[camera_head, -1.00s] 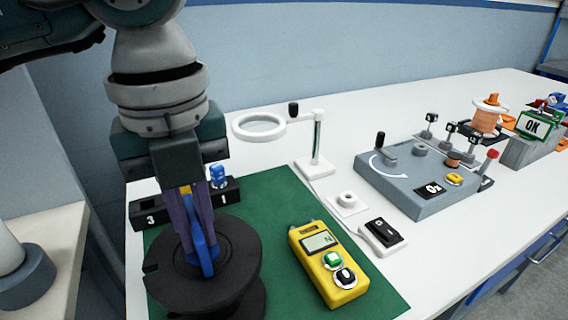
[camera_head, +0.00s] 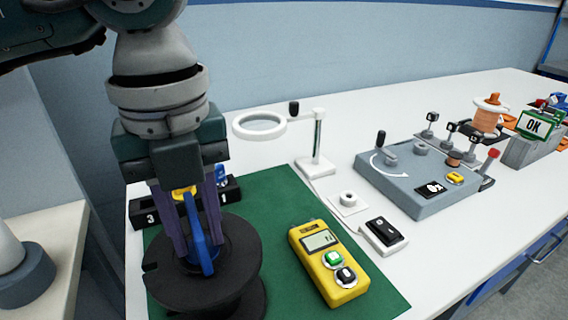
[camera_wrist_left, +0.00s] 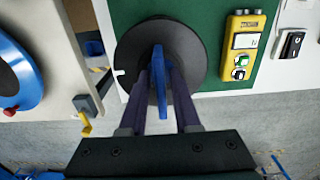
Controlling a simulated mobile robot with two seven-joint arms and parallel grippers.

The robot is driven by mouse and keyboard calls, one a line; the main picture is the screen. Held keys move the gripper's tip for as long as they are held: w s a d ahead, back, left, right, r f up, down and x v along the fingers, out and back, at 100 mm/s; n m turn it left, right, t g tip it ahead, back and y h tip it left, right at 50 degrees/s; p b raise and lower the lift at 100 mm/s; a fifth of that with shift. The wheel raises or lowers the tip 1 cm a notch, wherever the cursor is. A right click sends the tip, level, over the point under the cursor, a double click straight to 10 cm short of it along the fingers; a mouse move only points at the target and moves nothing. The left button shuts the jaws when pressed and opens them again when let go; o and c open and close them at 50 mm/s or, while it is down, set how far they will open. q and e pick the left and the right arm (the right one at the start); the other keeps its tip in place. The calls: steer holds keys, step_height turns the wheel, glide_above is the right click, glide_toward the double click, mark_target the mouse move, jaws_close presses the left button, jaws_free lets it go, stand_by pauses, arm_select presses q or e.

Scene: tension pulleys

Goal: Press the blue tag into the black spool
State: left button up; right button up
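The black spool (camera_head: 237,270) stands on the green mat (camera_head: 282,200), flange facing up. The blue tag (camera_head: 203,252) stands upright at the middle of the spool's top; how deep it sits cannot be told. In the left wrist view the blue tag (camera_wrist_left: 160,82) rises from the black spool (camera_wrist_left: 190,42). My left gripper (camera_head: 197,248) points down over the spool, its purple fingers spread on either side of the tag. In the left wrist view gaps show between the fingers and the tag. My right gripper is out of view.
A black numbered rack (camera_head: 150,218) with a blue piece stands behind the spool. A yellow meter (camera_head: 330,270) lies right of it. A magnifier (camera_head: 260,125), a black switch (camera_head: 384,234) and a grey crank box (camera_head: 405,188) stand farther right.

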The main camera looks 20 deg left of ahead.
arm_select(q)
steer(key=shift+o, duration=1.1)
steer(key=shift+r, duration=0.1)
step_height(320, 180, up, 10)
steer(key=shift+f, duration=0.1)
